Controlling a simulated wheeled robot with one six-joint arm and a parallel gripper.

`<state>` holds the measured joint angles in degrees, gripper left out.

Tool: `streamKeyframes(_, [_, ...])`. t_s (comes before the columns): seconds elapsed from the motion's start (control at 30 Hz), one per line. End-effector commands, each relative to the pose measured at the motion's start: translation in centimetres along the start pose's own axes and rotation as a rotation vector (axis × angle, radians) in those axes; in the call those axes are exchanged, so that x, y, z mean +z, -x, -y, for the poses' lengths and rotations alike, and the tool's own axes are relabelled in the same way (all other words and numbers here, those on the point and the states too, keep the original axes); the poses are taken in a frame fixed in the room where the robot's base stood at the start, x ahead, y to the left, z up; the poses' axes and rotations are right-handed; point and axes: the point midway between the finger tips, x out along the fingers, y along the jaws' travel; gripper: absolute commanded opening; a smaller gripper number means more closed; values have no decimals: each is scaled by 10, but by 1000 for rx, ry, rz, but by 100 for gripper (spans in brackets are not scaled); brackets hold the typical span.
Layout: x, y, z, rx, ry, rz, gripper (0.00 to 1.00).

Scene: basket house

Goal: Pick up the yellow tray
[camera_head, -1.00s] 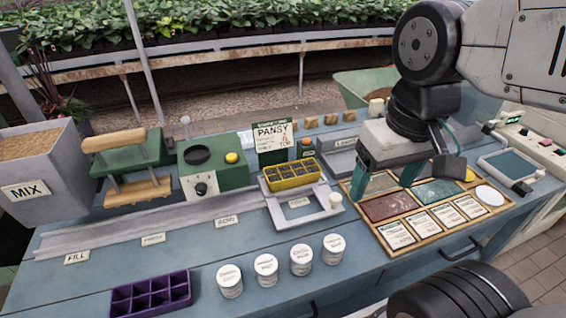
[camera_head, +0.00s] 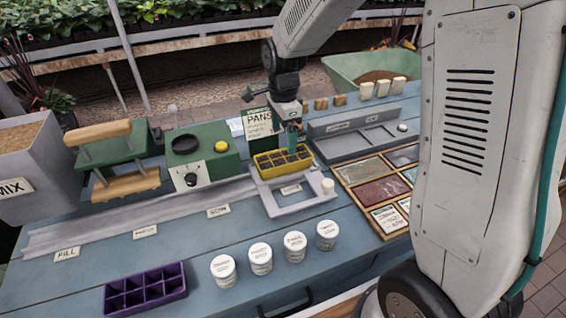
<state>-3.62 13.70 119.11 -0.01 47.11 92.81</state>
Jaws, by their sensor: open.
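The yellow tray (camera_head: 284,174) has several dark, soil-filled cells. It sits upright on a grey stand (camera_head: 268,202) in the middle of the bench. My gripper (camera_head: 292,142) points down at the tray's far side, right of its middle. Its teal fingers are open, and their tips are close to the back rim. I cannot tell whether they touch it or stand around the rim. The far finger is mostly hidden.
Several white labelled jars (camera_head: 261,258) and a purple tray (camera_head: 146,290) stand in front. A green machine (camera_head: 203,162) stands to the left. The PANSY sign (camera_head: 259,127) is behind the tray. A wooden card board (camera_head: 352,178) lies to the right, partly hidden by my arm.

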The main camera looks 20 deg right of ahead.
Motion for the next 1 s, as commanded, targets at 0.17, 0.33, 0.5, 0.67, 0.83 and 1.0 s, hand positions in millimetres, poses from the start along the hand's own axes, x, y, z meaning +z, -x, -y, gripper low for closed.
streamKeyframes(0.17, [0, -21, 2, 4, -17, 0, 89])
streamKeyframes(0.33, [0, -40, 0, 4, -16, 0, 89])
streamKeyframes(0.5, [-1, -67, -1, 5, -15, 0, 89])
streamKeyframes(0.67, [-1, -79, 0, 3, -14, 0, 89])
streamKeyframes(0.83, [-1, -80, 0, 2, -14, 0, 89])
streamKeyframes(1.0, [-1, -80, 0, 2, -14, 0, 56])
